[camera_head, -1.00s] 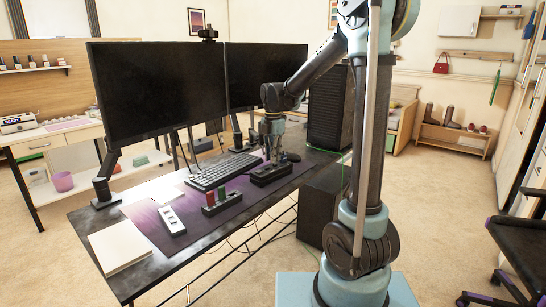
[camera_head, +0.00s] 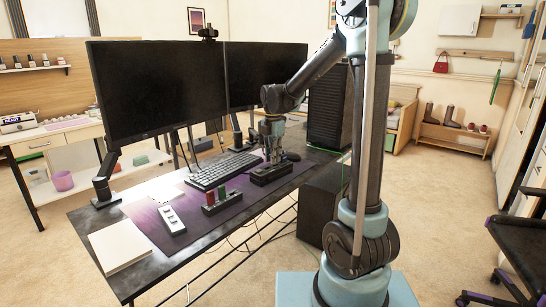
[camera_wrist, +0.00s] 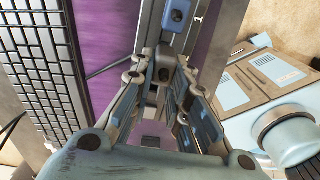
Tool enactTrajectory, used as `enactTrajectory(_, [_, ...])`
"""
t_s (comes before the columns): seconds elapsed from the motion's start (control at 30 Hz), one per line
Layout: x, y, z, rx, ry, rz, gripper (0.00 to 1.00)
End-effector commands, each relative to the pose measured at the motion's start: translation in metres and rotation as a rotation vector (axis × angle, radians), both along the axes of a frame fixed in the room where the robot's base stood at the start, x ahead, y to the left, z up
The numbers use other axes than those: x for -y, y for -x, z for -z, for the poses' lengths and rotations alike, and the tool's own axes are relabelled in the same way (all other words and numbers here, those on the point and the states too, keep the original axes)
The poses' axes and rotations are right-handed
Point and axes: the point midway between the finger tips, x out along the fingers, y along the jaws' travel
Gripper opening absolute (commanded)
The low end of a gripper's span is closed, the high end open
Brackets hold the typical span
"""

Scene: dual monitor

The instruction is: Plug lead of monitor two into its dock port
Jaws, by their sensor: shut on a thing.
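My gripper (camera_head: 271,158) points down over a low black block, seemingly a dock (camera_head: 270,175), at the right part of the desk mat. In the wrist view the gripper (camera_wrist: 163,72) fills the middle, and a grey-blue block with a dark hole (camera_wrist: 178,14) shows beyond the fingertips. I cannot tell whether the plug touches the block. Two dark monitors, left (camera_head: 160,88) and right (camera_head: 262,72), stand behind.
A keyboard (camera_head: 224,171) lies left of my gripper, and a dark mouse (camera_head: 293,156) to its right. A holder with red and green pieces (camera_head: 222,206), a white strip (camera_head: 172,220) and a pale pad (camera_head: 119,247) lie nearer.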

Motion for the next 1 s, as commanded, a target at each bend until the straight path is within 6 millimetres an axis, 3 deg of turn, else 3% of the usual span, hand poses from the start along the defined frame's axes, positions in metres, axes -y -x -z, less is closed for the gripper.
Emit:
enactTrajectory(0.83, [0.0,0.0,0.017,0.0,0.0,0.0,0.0])
enactTrajectory(0.87, [0.0,0.0,0.018,0.0,0.0,0.0,0.18])
enactTrajectory(0.9, [0.0,0.0,0.017,0.0,0.0,0.0,0.27])
enactTrajectory(0.97, [0.0,0.0,0.017,0.0,0.0,0.0,0.39])
enactTrajectory(1.0, [0.0,0.0,0.017,0.0,0.0,0.0,0.39])
